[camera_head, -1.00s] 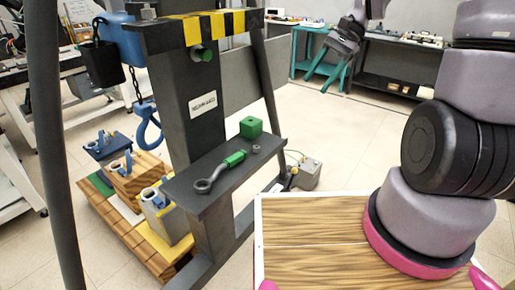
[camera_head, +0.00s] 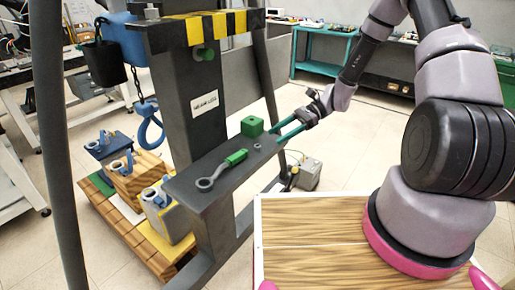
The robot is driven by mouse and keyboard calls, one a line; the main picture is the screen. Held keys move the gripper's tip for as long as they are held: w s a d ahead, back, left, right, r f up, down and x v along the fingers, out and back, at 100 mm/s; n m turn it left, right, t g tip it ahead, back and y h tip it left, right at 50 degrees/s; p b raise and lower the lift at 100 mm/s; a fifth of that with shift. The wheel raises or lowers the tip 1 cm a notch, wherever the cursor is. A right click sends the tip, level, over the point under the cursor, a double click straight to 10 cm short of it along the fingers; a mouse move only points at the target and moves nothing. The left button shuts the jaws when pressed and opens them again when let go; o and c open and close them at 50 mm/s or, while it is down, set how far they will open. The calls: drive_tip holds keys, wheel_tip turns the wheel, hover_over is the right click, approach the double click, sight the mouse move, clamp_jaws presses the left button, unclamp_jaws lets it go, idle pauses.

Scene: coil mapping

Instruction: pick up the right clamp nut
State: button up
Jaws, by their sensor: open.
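A small grey nut (camera_head: 257,146) lies on the dark shelf (camera_head: 215,150) of the stand, near its right end. I cannot tell for sure that it is the right clamp nut. My gripper (camera_head: 275,134) is at the shelf's right end with its two teal fingers apart, pointing left. The fingertips are close to the nut, on its right, and nothing shows between them. Whether they are level with the nut is hard to tell. Another nut-like grey piece (camera_head: 151,11) sits on top of the striped beam at the left.
A green block (camera_head: 252,126) stands behind the nut, near the upper finger. The stand's post (camera_head: 192,100) rises behind the shelf. A blue hook (camera_head: 149,125) hangs at the left.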

sight(259, 145)
drive_tip(key=shift+s+r+x, duration=0.1)
drive_tip(key=shift+s+x, duration=0.05)
drive_tip(key=shift+x, duration=0.9)
drive_tip(key=shift+s+r+x, duration=0.1)
drive_tip(key=shift+x, duration=0.95)
drive_tip(key=shift+s+r+x, duration=0.15)
drive_tip(key=shift+x, duration=0.9)
clamp_jaws()
